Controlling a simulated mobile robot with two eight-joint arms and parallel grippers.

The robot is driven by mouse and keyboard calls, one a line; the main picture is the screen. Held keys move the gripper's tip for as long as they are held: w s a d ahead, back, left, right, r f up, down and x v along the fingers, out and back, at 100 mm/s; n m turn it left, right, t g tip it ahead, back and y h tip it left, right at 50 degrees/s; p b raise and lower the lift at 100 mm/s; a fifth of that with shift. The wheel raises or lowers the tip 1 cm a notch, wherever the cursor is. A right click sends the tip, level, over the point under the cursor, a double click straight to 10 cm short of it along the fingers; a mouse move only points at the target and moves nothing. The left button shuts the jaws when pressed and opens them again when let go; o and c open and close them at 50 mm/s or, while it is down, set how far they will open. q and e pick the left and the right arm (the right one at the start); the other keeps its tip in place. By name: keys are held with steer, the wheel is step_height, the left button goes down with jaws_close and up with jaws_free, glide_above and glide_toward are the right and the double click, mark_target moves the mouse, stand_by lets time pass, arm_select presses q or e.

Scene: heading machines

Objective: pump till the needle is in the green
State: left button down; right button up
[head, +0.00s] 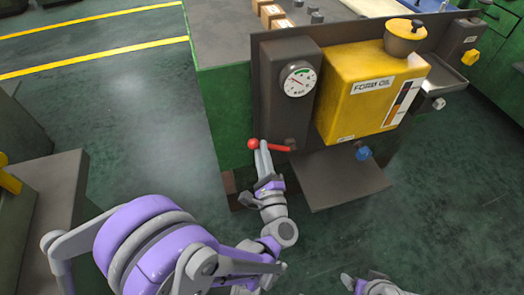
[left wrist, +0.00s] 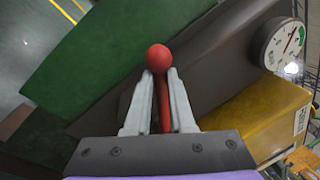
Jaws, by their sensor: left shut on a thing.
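The red pump lever (head: 279,148) sticks out to the left from the base of a dark housing. It ends in a red ball knob (head: 253,144). My left gripper (head: 264,149) is shut on the lever just behind the knob. In the left wrist view the red rod (left wrist: 164,105) runs between its two grey fingers, with the ball past the tips. Part of my right gripper (head: 367,285) shows at the bottom edge.
A yellow oil tank (head: 358,95) stands right of the gauge, with a yellow-lidded pot (head: 404,40) on top. A blue knob (head: 363,153) is below the tank, above a grey plate (head: 338,180). Open green floor lies left of the machine.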

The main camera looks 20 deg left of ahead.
arm_select(q)
steer(key=shift+s+a+r, duration=0.1)
steer(key=shift+a, duration=0.15)
steer(key=c, duration=0.8)
jaws_free()
steer(key=shift+s+a, duration=0.1)
steer(key=shift+o, duration=0.2)
steer(key=v, duration=1)
steer(key=shift+s+d+p, duration=0.3)
